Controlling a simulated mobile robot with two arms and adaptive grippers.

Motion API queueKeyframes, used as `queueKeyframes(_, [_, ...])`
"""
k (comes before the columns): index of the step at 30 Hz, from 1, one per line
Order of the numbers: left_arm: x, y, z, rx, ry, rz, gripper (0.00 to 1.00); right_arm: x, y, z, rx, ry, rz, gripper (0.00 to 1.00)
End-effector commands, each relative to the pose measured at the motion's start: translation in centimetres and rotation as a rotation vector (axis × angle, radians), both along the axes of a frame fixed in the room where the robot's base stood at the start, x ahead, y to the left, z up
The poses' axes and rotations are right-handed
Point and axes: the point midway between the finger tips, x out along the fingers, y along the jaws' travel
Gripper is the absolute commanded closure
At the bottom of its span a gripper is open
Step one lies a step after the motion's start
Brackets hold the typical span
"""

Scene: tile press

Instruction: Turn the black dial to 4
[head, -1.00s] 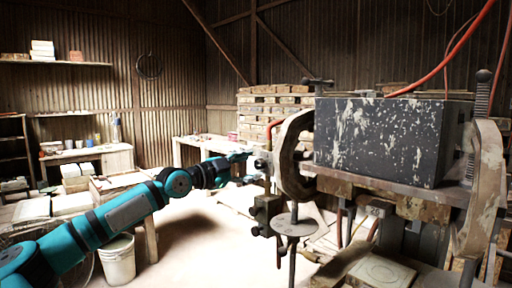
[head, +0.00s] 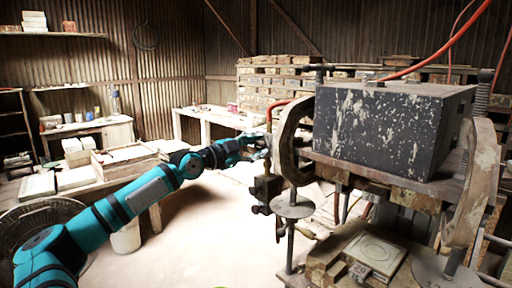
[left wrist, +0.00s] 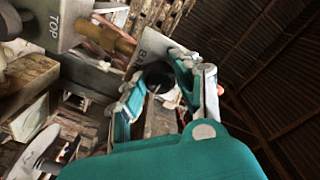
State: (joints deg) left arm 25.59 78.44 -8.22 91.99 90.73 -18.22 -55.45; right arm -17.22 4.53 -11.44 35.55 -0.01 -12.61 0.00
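A dark round knob, which looks like the black dial (left wrist: 157,77), shows in the left wrist view in front of a pale plate (left wrist: 153,45) with partly hidden lettering. My left gripper (left wrist: 156,68) is open, with one teal finger on each side of the dial. I cannot tell whether the fingers touch it. The number the dial points to cannot be read. In the head view my left gripper (head: 262,147) is at the left side of the press frame (head: 286,145), and the dial cannot be made out there. My right gripper is not in view.
The press carries a large scuffed black box (head: 385,130). A brass fitting (left wrist: 112,37) and a grey block marked TOP (left wrist: 52,22) are close to the left gripper. A round metal plate (head: 292,206) stands below it.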

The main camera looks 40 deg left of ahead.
Motion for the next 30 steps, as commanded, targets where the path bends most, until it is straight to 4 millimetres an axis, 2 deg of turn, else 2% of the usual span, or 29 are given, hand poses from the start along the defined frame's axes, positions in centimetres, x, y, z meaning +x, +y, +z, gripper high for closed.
queueKeyframes(1, [0.0, 0.0, 0.0, 0.0, 0.0, 0.0, 0.87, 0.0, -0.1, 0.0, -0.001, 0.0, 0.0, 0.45])
queueKeyframes(4, [0.0, 0.0, 0.0, 0.0, 0.0, 0.0, 1.0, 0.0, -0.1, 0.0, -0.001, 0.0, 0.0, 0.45])
queueKeyframes(17, [0.0, 0.0, 0.0, -0.089, 0.006, 0.0, 1.0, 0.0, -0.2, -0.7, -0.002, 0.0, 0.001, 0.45])
queueKeyframes(30, [0.0, 0.0, 0.0, -0.46, 0.035, -0.001, 1.0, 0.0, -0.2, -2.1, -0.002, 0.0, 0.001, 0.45])
